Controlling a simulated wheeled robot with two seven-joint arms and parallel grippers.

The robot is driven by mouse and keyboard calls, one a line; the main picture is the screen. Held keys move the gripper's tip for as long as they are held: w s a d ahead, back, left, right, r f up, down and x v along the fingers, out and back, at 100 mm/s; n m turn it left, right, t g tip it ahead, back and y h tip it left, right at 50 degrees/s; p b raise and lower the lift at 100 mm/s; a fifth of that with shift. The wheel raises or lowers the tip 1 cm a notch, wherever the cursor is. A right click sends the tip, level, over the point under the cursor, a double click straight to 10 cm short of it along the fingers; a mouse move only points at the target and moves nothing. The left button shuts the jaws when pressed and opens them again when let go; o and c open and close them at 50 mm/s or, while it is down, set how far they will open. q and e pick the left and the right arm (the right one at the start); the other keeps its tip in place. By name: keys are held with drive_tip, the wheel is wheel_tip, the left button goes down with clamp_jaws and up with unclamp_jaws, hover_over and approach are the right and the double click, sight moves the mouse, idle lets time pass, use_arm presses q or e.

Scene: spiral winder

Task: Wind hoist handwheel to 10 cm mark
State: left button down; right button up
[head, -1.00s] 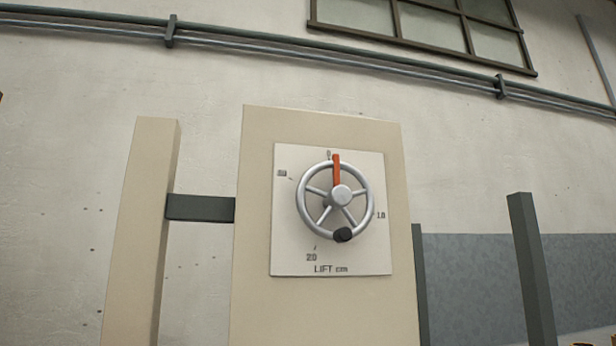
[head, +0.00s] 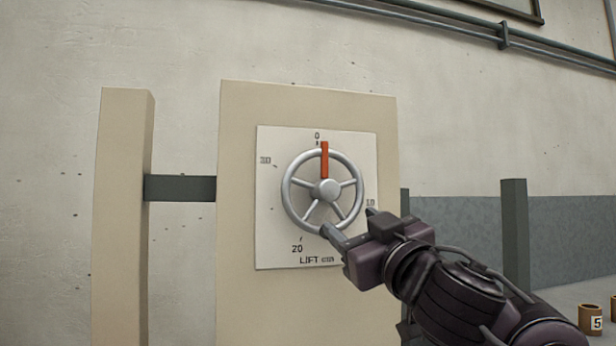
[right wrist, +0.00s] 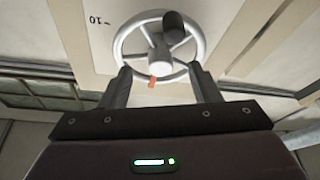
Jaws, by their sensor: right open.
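The silver handwheel (head: 297,212) is on the white dial plate (head: 270,245), marked 0, 10, 20 and 30 with "LIFT cm". Its red pointer (head: 324,160) points up, close to the 0 mark. My right gripper (head: 348,221) is at the wheel's lower right, its jaws open and empty. The gripper hides the wheel's dark knob in the head view. In the right wrist view the knob (right wrist: 175,25) stands beyond the open fingertips, apart from them, and the wheel rim (right wrist: 118,50) spans the gap. My left gripper is out of view.
The dial is on a beige panel (head: 236,290). A dark bar (head: 180,188) joins it to a beige post (head: 120,230) at left. A grey post (head: 515,235) and a brown container marked 5 (head: 590,318) stand at right.

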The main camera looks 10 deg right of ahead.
sight(330, 193)
drive_tip(key=w+r+p, duration=0.1)
drive_tip(key=w, duration=0.1)
drive_tip(key=w+a+r+p, duration=0.1)
drive_tip(key=w+r, duration=0.1)
drive_tip(key=w+r+p, duration=0.1)
drive_tip(key=r, duration=0.1)
drive_tip(key=shift+w+a, duration=0.35)
drive_tip(key=shift+w, duration=0.05)
drive_tip(key=shift+d, duration=0.1)
clamp_jaws()
drive_tip(key=shift+f, duration=0.1)
